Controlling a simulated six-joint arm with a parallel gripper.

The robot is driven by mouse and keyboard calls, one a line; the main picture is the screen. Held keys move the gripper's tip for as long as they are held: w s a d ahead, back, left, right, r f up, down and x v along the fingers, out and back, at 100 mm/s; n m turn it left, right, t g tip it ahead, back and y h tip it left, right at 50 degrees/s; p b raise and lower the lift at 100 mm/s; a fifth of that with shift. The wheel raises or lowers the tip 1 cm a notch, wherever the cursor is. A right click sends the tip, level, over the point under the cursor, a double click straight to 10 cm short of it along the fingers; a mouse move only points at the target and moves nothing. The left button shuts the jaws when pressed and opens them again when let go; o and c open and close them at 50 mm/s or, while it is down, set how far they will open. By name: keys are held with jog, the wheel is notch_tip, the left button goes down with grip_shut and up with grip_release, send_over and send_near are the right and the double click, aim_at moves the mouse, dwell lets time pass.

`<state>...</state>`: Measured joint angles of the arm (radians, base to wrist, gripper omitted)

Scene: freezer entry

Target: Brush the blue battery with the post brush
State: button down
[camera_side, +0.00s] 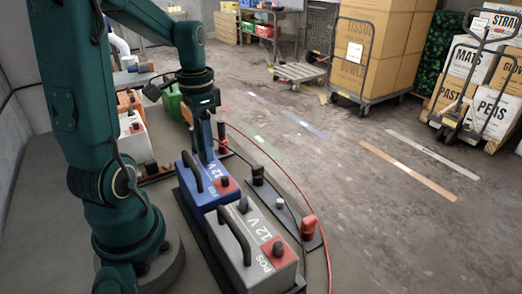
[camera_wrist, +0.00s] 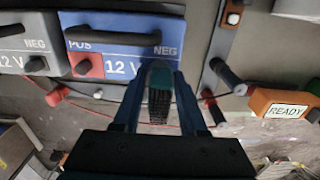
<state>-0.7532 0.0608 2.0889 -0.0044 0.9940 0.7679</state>
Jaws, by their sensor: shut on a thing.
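The blue battery (camera_side: 192,193) stands between a grey battery and the white one, with a black handle and a red POS cap. In the wrist view the blue battery (camera_wrist: 110,42) fills the upper middle, its POS end left and NEG end right. My gripper (camera_side: 204,150) points down over the far end of the blue battery. The NEG post is hidden.
The grey battery (camera_side: 240,246) stands close in front. A white battery (camera_side: 133,140) is behind to the left. A black clamp (camera_side: 258,174) and red-capped post (camera_side: 309,228) stand right of the batteries. A READY box (camera_wrist: 285,105) sits right.

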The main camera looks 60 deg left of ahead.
jog(key=shift+c, duration=1.8)
grip_release()
jog(key=shift+r, duration=2.3)
jog(key=shift+w+d+r, duration=0.15)
jog(key=shift+w+r, duration=0.1)
jog(key=d+t, duration=0.2)
jog(key=d, duration=0.3)
jog(key=s+d+t, duration=0.1)
jog(key=d, duration=0.4)
jog(key=s+d+t, duration=0.1)
jog(key=d+t, duration=0.1)
jog(key=d, duration=0.3)
jog(key=shift+s+r+t, duration=0.25)
jog(key=shift+r+t, duration=0.05)
jog(key=shift+r, duration=0.1)
jog(key=shift+s+d+f, duration=0.1)
jog(key=shift+s+d, duration=0.05)
jog(key=shift+s, duration=0.1)
